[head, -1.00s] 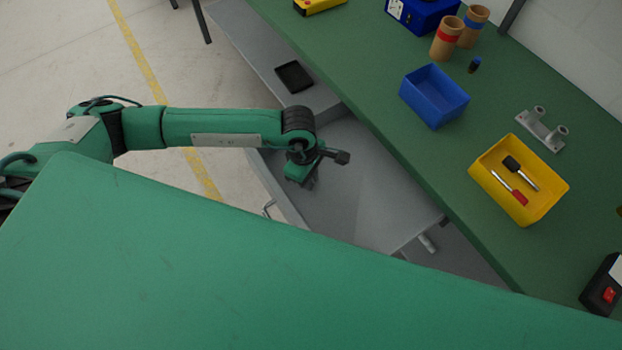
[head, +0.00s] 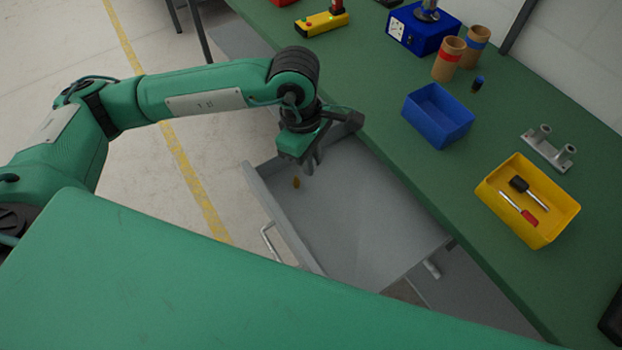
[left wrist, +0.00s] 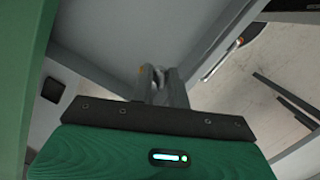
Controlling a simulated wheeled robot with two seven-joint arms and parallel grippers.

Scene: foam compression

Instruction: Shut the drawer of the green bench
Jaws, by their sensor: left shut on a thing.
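The grey drawer (head: 360,225) stands open under the green bench (head: 385,125), reaching out to the left over the floor. Its front panel (head: 280,220) carries a bar handle (head: 268,240) on the outside. My left gripper (head: 310,166) points down at the drawer's far end, near the far side wall. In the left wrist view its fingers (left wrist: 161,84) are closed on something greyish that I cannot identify. A small orange thing (head: 296,182) shows in the drawer beside the fingers. My right gripper is out of view.
On the bench are a blue bin (head: 437,115), a yellow bin (head: 527,200) with tools, a grey bracket (head: 547,150), cardboard tubes (head: 448,60), a blue box (head: 423,28) and a yellow control box (head: 320,22). Open floor lies left of the drawer.

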